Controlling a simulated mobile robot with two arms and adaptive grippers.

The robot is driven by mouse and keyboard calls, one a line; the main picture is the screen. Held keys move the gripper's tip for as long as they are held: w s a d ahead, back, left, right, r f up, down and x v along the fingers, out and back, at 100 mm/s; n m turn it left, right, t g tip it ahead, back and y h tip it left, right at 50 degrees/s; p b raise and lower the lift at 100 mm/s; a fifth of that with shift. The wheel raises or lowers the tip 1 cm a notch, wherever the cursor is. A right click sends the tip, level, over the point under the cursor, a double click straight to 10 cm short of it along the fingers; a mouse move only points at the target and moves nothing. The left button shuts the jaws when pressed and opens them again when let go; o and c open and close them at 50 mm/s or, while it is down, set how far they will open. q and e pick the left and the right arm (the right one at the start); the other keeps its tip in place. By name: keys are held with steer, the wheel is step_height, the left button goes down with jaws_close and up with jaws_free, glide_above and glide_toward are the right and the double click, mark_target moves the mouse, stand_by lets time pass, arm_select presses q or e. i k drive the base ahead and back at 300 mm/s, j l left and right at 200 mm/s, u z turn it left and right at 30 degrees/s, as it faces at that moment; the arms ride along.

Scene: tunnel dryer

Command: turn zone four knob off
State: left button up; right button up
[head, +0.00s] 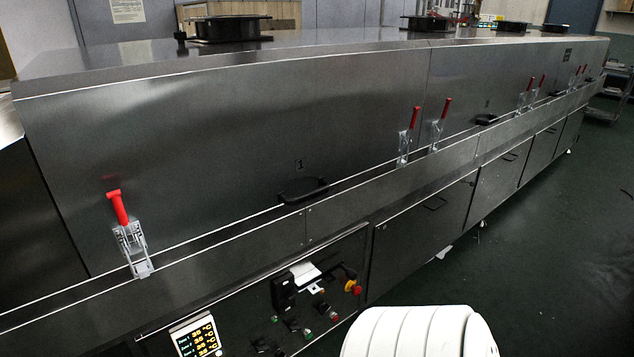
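The control panel (243,312) sits low on the near front of the long steel dryer (250,130), at the bottom of the head view. Small dark knobs (292,324) show on it among green and red buttons. They are small and seen at a steep angle. I cannot tell which one is the zone four knob or how any knob is turned. The lower part of the panel is cut off by the picture's bottom edge. Neither of my grippers is in view.
A lit display (198,338) and a red-and-yellow button (353,287) are on the panel. Red-handled clamps (118,208) and black handles (303,190) stick out along the dryer's front. Green floor (540,250) is open to the right.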

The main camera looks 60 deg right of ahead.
mark_target(322, 308)
steer(key=z, duration=0.45)
steer(key=j+z, duration=0.15)
steer(key=z, duration=0.8)
steer(key=j+z, duration=0.15)
steer(key=z, duration=0.35)
